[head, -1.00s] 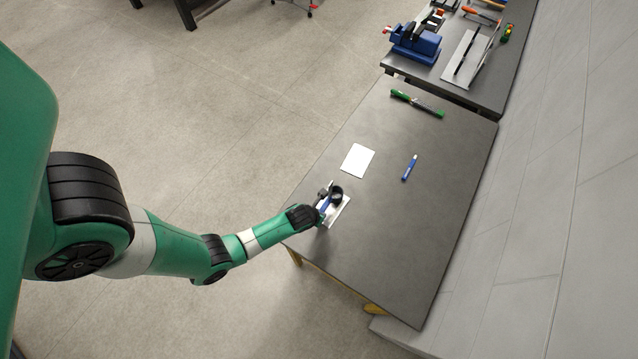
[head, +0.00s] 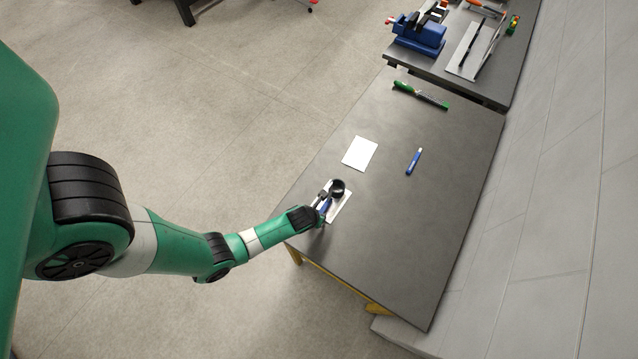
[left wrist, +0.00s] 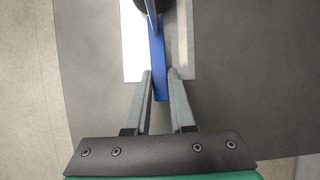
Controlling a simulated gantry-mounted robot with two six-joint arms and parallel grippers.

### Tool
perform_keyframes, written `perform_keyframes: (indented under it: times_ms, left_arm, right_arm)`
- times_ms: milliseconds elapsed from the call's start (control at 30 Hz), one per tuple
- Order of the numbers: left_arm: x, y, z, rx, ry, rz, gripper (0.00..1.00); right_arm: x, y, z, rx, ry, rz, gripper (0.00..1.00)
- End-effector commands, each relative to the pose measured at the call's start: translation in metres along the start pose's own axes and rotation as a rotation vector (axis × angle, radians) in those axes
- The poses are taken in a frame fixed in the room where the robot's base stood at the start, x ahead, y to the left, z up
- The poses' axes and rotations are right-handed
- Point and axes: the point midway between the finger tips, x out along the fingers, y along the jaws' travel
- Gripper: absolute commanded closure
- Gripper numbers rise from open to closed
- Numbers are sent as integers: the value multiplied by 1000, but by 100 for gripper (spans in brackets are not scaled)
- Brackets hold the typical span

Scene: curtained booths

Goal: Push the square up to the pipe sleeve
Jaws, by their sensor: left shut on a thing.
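The square has a blue stock (left wrist: 157,58), which runs up the middle of the left wrist view toward the black pipe sleeve (left wrist: 152,4). My left gripper (left wrist: 160,72) is shut on the stock near its close end. In the head view, the sleeve (head: 338,186) stands upright on a white sheet (head: 345,205) near the table's left edge. My left gripper (head: 321,206) is at the sheet's lower left, with a little of the blue stock showing. I cannot tell whether the square touches the sleeve. My right gripper is not in view.
A second white sheet (head: 360,153), a blue marker (head: 414,161) and a green-handled tool (head: 420,95) lie farther up the grey table (head: 410,240). A blue vise (head: 420,38) stands on another bench. The table's lower right is clear.

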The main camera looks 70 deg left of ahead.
Motion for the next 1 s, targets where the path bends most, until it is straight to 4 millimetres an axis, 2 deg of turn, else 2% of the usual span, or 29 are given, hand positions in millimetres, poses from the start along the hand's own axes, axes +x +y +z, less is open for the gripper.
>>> perform_keyframes:
  times_ms: [1000]
  left_arm:
    - [4,-1,6,-1,-3,-1,100]
  right_arm:
    - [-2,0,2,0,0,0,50]
